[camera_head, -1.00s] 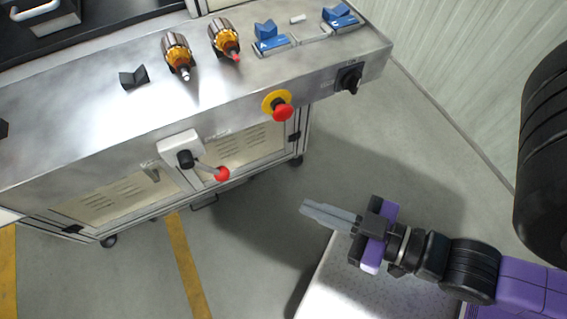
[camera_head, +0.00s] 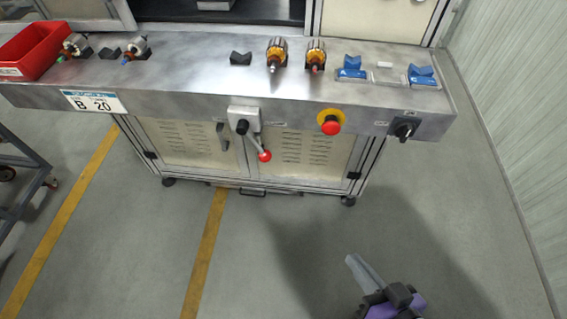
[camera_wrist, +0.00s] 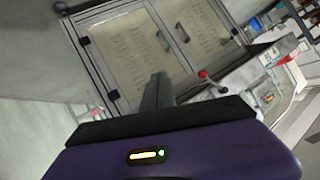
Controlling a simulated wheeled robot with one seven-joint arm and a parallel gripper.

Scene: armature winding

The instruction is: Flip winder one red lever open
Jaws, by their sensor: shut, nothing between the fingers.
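The red lever is a grey rod with a red ball end (camera_head: 264,156) on a pale mount (camera_head: 244,120) on the front of the winder bench (camera_head: 190,112). The rod slants down to the right. In the wrist view the red ball (camera_wrist: 203,74) shows right of the fingers. My gripper (camera_head: 352,262) is shut and empty, low in the head view, below and right of the lever and well apart from it. In the wrist view my gripper's fingers (camera_wrist: 158,82) lie together before the cabinet doors.
A red emergency button (camera_head: 331,127) on a yellow ring and a black rotary switch (camera_head: 404,129) sit right of the lever. Armatures (camera_head: 276,54), blue blocks (camera_head: 351,68) and a red bin (camera_head: 30,50) stand on the bench. The floor before it is clear.

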